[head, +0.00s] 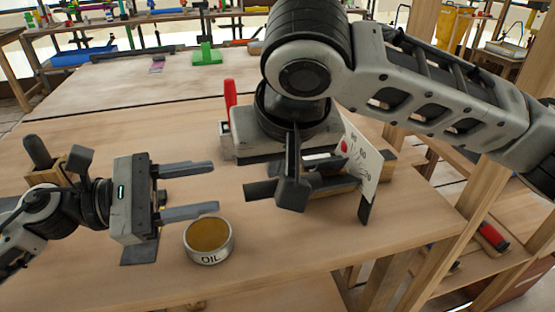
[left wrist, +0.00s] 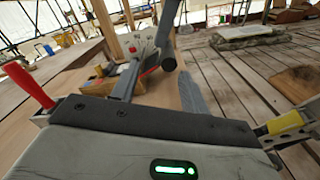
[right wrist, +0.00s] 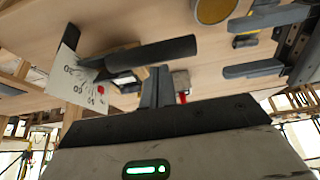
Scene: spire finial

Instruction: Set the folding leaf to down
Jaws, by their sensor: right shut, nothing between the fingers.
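A pale dial plate (head: 362,160) with numbers, a pointer line and a red dot stands at the bench's right edge. It also shows in the right wrist view (right wrist: 75,75). A dark round bar (right wrist: 150,55) runs beside it, roughly level; I take it for the leaf's handle, but cannot tell the leaf's position. My right gripper (head: 294,170) is shut and empty, pointing down by the bar; I cannot tell whether it touches. Its arm hides part of the mechanism. My left gripper (head: 205,189) is open and empty, left of the bar, its fingers pointing right.
An oil tin (head: 208,241) stands on the bench just below my left gripper. A red upright handle (head: 230,97) rises behind the mechanism. A wooden block with a dark handle (head: 40,158) is at far left. The bench behind is mostly clear; a wooden post (head: 412,60) stands right.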

